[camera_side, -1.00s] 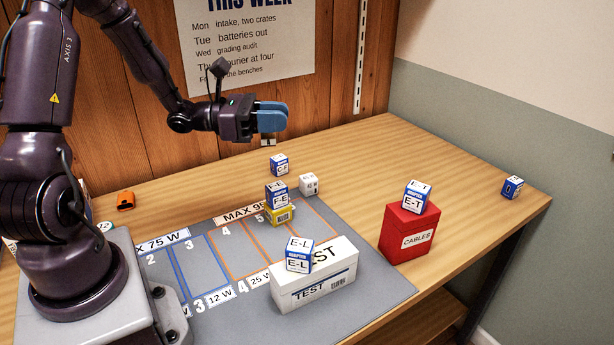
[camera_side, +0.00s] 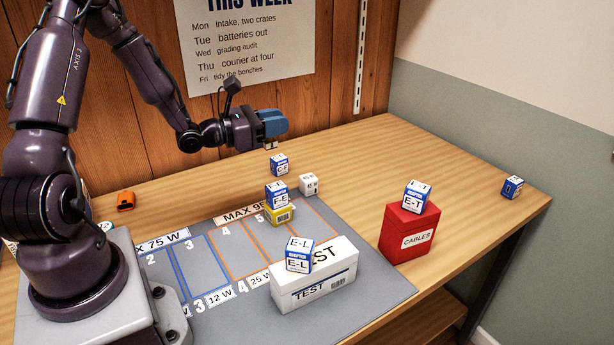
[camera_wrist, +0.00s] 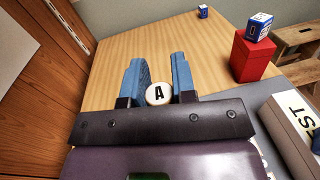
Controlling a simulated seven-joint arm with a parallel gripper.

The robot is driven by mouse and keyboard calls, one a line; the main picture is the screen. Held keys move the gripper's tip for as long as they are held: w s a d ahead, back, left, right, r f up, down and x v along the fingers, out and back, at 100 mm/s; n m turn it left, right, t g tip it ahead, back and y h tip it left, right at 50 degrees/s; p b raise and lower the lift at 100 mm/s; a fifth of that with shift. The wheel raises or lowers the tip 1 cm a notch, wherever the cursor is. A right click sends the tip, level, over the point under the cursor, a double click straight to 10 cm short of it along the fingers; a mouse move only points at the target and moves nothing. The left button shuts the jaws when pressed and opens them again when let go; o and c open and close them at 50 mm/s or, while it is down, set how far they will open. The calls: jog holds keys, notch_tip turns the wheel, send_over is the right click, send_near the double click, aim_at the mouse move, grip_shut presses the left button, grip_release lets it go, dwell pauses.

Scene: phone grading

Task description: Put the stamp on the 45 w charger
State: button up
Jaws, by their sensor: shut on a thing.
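My gripper (camera_side: 274,124) is shut on the stamp, above the back of the bench. The stamp's round pale top, marked A, shows between the blue fingers in the wrist view (camera_wrist: 158,94). A small part of the stamp (camera_side: 270,146) shows under the fingers in the side view. The 45 W charger (camera_side: 309,184) looks to be the small white cube on the bench, lower and to the right of my gripper. Its small print is hard to read. The stamp and this cube are apart. The cube is not seen in the wrist view.
A blue-and-white box (camera_side: 279,165) stands below my gripper. Another blue-and-white box (camera_side: 276,194) sits on a yellow one (camera_side: 280,216). A red cables box (camera_side: 409,232) and a white TEST box (camera_side: 315,275) each carry an adapter box. The bench's back right is mostly clear.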

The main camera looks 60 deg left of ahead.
jog(key=f, duration=0.1)
send_over(313, 174)
jog(key=f, duration=0.9)
jog(key=shift+s+d+f, duration=0.25)
jog(key=shift+s+f, duration=0.1)
jog(key=shift+f, duration=0.05)
jog(key=shift+w+f, duration=0.15)
jog(key=shift+f, duration=0.05)
jog(key=shift+w+a+f, duration=0.15)
jog(key=shift+f, duration=1.55)
jog(key=shift+f, duration=0.15)
jog(key=o, duration=0.9)
